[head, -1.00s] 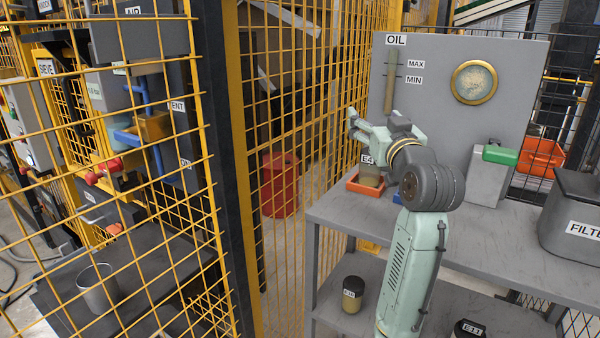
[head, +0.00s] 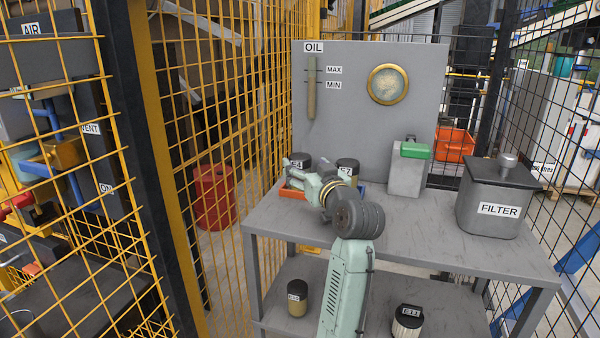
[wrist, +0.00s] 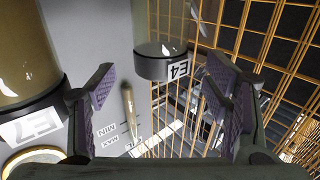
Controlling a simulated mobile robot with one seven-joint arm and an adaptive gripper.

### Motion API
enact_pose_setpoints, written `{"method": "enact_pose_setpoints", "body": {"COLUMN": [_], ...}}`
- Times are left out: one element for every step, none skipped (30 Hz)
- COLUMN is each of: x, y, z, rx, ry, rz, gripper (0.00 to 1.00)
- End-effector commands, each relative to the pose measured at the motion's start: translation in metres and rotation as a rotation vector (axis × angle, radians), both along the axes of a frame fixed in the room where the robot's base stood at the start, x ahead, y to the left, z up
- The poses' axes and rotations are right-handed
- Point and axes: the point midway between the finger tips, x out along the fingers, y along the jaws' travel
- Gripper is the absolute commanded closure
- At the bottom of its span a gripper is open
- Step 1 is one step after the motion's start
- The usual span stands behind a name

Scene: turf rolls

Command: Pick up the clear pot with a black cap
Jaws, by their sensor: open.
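Clear pots with black caps stand at the back of the table. Pot E4 (head: 301,158) is by a red-orange tray (head: 291,193); pot E7 (head: 347,164) is to its right by a blue tray. My gripper (head: 294,176) is in front of E4 and covers much of it. In the wrist view, turned upside down, my open gripper (wrist: 162,95) has nothing between its fingers. E4 (wrist: 160,62) shows beyond the gap, apart from the fingers, and E7 (wrist: 28,55) is close beside the left finger.
Two more black-capped pots stand on the lower shelf (head: 345,268), one amber (head: 298,299) and one labelled E11 (head: 407,322). The OIL panel (head: 340,130) rises behind. A grey can with a green part (head: 407,175) and the FILTER box (head: 490,210) stand right. Yellow mesh fencing is left.

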Motion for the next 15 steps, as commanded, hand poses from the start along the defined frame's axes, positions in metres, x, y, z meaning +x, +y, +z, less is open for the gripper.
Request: {"method": "enact_pose_setpoints", "body": {"x": [0.009,0.014,0.021,0.025,0.030,0.035,0.038,0.041,0.043,0.045,0.046,0.046,0.046,0.046,0.046], "y": [0.004,0.006,0.009,0.011,0.012,0.014,0.015,0.016,0.017,0.017,0.018,0.018,0.018,0.018,0.018], "z": [0.003,0.003,0.003,0.002,0.003,0.003,0.002,0.002,0.002,0.002,0.001,0.001,0.001,0.001,0.001], "rx": [0.001,0.000,0.000,0.000,0.001,0.001,0.001,0.000,0.000,0.000,0.000,0.000,0.000,0.000,0.000], "ry": [0.001,0.002,0.002,0.003,0.003,0.001,0.001,0.000,0.000,0.000,0.000,0.000,-0.001,-0.001,-0.001], "rz": [0.002,0.003,0.002,0.002,0.002,0.001,0.001,0.001,0.001,0.001,0.001,0.000,0.000,0.000,0.000], "gripper": [0.30,0.30,0.30,0.30,0.30,0.30,0.30,0.30,0.30,0.30,0.30,0.30,0.30,0.30,0.30]}}
